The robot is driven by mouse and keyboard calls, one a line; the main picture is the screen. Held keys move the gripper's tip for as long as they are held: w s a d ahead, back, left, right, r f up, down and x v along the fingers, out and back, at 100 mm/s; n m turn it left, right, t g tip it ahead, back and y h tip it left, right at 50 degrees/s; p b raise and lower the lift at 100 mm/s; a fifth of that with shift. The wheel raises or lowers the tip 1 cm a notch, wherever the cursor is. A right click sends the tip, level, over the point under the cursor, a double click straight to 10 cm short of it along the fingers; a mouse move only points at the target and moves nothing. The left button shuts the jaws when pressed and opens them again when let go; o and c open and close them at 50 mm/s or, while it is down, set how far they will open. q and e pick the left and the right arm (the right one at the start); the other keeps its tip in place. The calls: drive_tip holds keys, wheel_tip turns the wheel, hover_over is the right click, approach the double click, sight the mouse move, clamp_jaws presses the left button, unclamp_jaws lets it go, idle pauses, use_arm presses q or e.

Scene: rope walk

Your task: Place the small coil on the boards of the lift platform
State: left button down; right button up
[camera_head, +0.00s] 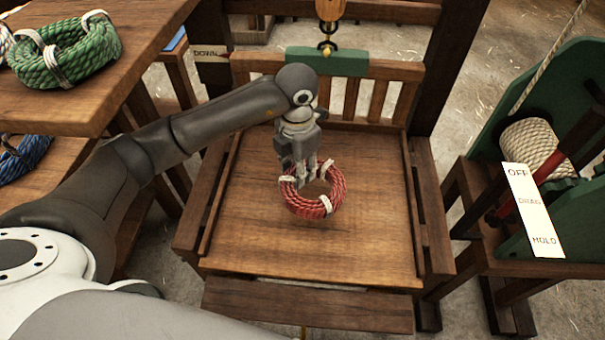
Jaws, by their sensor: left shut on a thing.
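The small coil (328,204) is red rope bound with white ties, held in my left gripper (307,176). The gripper points down and its fingers are shut on the coil's upper left side. The coil is over the middle of the wooden boards of the lift platform (370,250). A shadow shows near it; I cannot tell whether it touches the boards. My left arm reaches in from the left across the platform's left edge. My right gripper is not in view.
A green coil (75,60) lies on a wooden shelf at the upper left, with a blue coil (24,158) below. A slatted back with a green block (327,61) closes the platform's far side. A rope winch (530,145) with an OFF/HOLD plate (533,210) stands right.

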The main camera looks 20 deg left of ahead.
use_arm(q)
drive_tip(key=shift+w+f, duration=1.1)
drive_tip(key=shift+f, duration=0.25)
drive_tip(key=shift+f+p, duration=0.4)
drive_tip(key=shift+f, duration=1)
drive_tip(key=shift+f, duration=0.1)
drive_tip(key=c, duration=1)
unclamp_jaws()
drive_tip(key=shift+c, duration=0.2)
drive_tip(key=shift+r+b, duration=0.35)
drive_tip(key=shift+r, duration=3.45)
